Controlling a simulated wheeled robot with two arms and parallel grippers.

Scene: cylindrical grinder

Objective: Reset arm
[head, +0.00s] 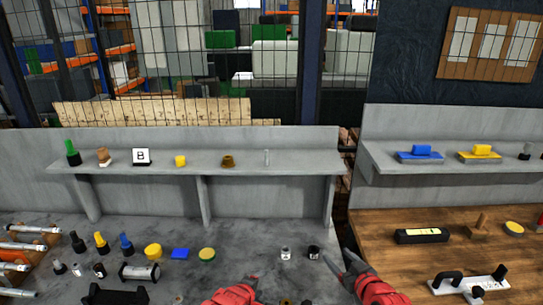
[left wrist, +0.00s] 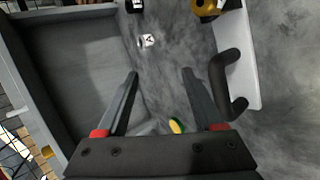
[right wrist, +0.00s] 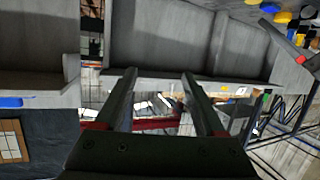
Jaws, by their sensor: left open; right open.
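My left gripper (head: 252,283) shows only partly at the bottom of the head view, low over the front of the grey worktop (head: 215,275). In the left wrist view its two fingers (left wrist: 160,78) stand wide apart with nothing between their tips. My right gripper (head: 342,262) is right of it, near the right end of the grey worktop by the gap before the wooden table. In the right wrist view its fingers (right wrist: 160,76) are apart and empty, pointing towards the grey shelf unit.
Small bottles, including a black one (head: 313,252), stand on the worktop. A wooden table (head: 385,230) at right carries a white plate with black handles (head: 470,287). The worktop's middle has free room.

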